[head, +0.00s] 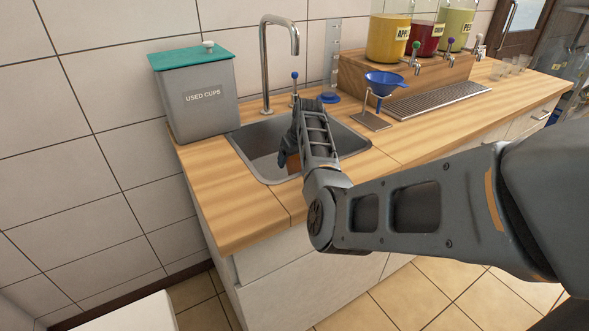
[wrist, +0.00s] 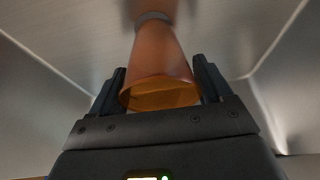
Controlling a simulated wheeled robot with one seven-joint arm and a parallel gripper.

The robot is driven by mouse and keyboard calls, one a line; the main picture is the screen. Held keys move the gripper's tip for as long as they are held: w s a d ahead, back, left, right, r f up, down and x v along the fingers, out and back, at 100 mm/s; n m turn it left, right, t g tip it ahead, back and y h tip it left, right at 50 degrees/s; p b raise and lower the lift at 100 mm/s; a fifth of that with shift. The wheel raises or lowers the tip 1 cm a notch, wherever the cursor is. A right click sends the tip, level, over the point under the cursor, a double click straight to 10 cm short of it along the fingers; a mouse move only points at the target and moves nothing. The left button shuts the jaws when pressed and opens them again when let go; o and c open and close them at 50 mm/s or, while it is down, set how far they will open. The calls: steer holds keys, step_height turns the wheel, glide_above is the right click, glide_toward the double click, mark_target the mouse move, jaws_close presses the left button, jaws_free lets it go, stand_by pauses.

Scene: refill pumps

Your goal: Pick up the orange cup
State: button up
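The orange cup (wrist: 160,62) is inside the metal sink, its open rim facing the wrist camera and its far end near the round drain. My gripper (wrist: 160,75) reaches down into the sink with one finger on each side of the cup. The fingers look spread, with narrow gaps to the cup's sides; firm contact does not show. In the head view only a small orange patch of the cup (head: 293,163) shows beside my gripper (head: 285,158); my arm hides the rest.
The sink (head: 252,150) walls surround my gripper closely. The tap (head: 264,60) rises behind it. A grey used-cups bin (head: 200,105) with a green lid stands left. A blue funnel (head: 384,82) on a stand and the juice dispensers (head: 390,38) are right.

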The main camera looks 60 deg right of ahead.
steer(key=c, duration=0.6)
steer(key=shift+r, duration=0.1)
